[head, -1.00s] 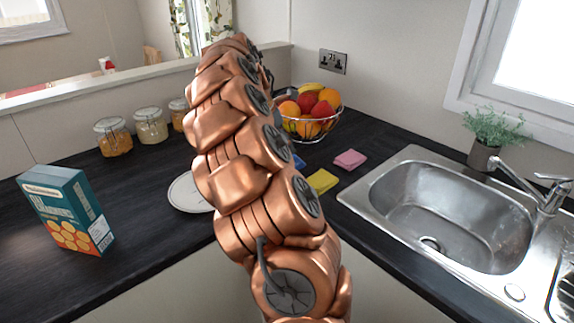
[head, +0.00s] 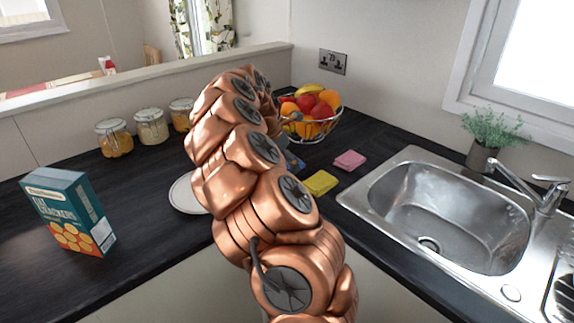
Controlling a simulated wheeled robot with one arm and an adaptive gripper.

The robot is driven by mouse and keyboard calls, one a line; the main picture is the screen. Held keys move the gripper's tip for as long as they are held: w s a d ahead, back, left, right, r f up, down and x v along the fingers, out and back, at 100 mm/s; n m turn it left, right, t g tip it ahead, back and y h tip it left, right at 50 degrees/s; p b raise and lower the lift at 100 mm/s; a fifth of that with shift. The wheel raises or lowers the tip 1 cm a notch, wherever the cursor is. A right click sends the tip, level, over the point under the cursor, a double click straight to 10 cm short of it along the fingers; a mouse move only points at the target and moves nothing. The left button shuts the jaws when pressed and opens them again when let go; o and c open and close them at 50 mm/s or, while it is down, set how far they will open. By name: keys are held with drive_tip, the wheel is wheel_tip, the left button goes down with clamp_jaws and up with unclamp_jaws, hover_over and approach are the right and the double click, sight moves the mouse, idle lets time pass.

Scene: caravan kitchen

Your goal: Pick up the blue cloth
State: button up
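A small patch of the blue cloth (head: 291,157) shows on the dark worktop, just right of my copper-coloured arm in the head view. The rest of it is hidden behind the arm. My arm reaches forward over the counter and bends down on its far side. My gripper is mostly or wholly behind the arm links. Small dark shapes beside the blue patch may be part of it, but I cannot tell whether it is open, shut or touching the cloth.
A yellow sponge (head: 320,182) and a pink one (head: 349,160) lie right of the arm. A wire fruit bowl (head: 309,115) stands behind. A white plate (head: 185,195) is partly hidden left. A cracker box (head: 70,212), jars (head: 151,127) and the sink (head: 440,215) flank the area.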

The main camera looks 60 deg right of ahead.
drive_tip(key=c, duration=1)
drive_tip(key=shift+c, duration=0.2)
